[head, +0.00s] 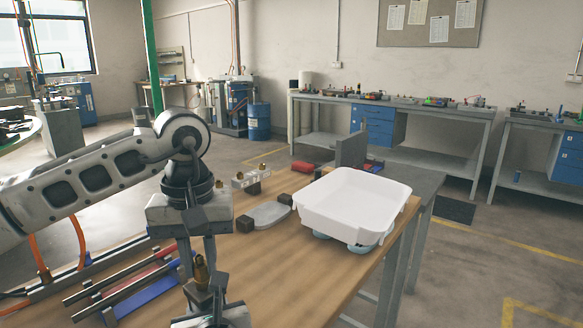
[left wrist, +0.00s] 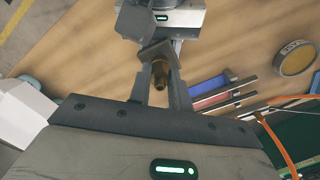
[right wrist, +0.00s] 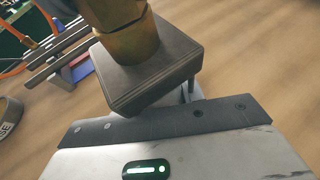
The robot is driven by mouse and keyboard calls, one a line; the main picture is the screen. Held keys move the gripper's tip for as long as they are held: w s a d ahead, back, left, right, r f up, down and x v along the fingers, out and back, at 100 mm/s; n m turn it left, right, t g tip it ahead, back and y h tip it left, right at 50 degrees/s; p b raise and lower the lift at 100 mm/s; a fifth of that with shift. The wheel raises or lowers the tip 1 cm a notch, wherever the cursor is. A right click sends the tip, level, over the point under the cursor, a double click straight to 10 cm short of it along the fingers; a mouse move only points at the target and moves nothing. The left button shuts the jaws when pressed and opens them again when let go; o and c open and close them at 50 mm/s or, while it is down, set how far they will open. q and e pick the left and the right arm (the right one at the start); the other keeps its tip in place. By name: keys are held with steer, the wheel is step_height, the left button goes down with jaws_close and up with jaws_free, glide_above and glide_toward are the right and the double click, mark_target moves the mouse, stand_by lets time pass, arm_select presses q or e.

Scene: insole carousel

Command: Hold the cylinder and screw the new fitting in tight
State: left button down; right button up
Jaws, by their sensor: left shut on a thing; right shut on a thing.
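My left gripper (head: 203,262) points down with its two fingers on either side of a brass fitting (head: 201,273). In the left wrist view the fitting (left wrist: 160,82) sits between the fingertips. My right gripper (head: 212,312) is below it at the bottom of the head view, shut on a dark grey squarish block (right wrist: 150,68), which appears to be the cylinder's body. In the right wrist view the fitting (right wrist: 128,35) stands upright at the block's upper face. Whether its thread is fully seated cannot be told.
A white tray (head: 340,215) stands at the table's right edge. A pale block with brass fittings (head: 251,179) and a grey oval piece (head: 268,216) lie behind the grippers. Metal rails with red and blue strips (head: 150,304) lie left. A round labelled disc (left wrist: 295,58) shows in the left wrist view.

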arm_select(q)
steer(key=c, duration=1.2)
jaws_free()
step_height(320, 180, up, 12)
arm_select(e)
steer(key=o, duration=1.1)
